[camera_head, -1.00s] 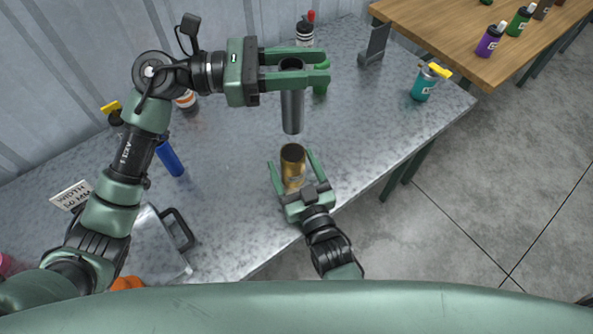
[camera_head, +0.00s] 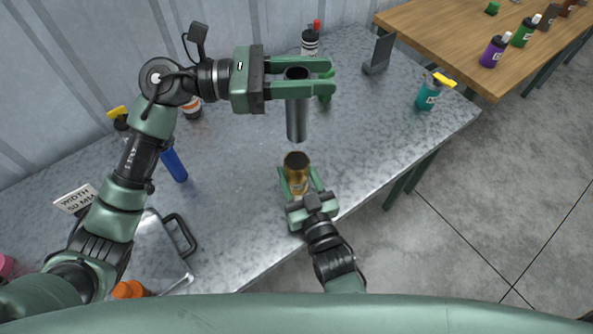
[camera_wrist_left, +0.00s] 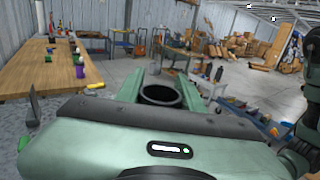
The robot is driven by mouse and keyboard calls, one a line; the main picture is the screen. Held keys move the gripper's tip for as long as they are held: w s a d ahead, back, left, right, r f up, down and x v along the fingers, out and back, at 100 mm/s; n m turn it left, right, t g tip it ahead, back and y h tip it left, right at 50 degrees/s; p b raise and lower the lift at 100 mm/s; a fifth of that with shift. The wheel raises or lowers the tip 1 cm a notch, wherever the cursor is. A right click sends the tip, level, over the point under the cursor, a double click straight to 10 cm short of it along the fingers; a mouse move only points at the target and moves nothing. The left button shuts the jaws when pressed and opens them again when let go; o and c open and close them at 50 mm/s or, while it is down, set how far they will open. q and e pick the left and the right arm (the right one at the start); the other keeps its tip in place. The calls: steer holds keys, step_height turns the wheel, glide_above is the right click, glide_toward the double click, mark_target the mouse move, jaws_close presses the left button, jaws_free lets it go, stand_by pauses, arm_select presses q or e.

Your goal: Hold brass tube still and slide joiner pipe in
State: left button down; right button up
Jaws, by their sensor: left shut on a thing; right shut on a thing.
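The grey joiner pipe (camera_head: 297,120) hangs upright between the fingers of my left gripper (camera_head: 331,77), which is shut on its upper part. Its open top (camera_wrist_left: 160,94) shows between the fingers in the left wrist view. The brass tube (camera_head: 296,166) stands on the metal bench with its dark open mouth facing up. My right gripper (camera_head: 299,176) is shut on the brass tube from the near side. The pipe's lower end is above the tube's mouth and apart from it. The tube's lower part is partly hidden by my right gripper.
The metal bench (camera_head: 235,165) also carries a blue cylinder (camera_head: 174,165), a teal bottle (camera_head: 428,95), a grey bracket (camera_head: 379,55) and a metal box with a handle (camera_head: 158,255). Bottles stand behind my left gripper. A wooden table (camera_head: 440,35) is at the back right.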

arm_select(q)
step_height(320, 180, down, 12)
stand_by(1.6)
stand_by(0.5)
steer(key=shift+f, duration=1.45)
steer(key=c, duration=0.8)
jaws_free()
steer(key=shift+a+f, duration=0.1)
steer(key=shift+a, duration=0.1)
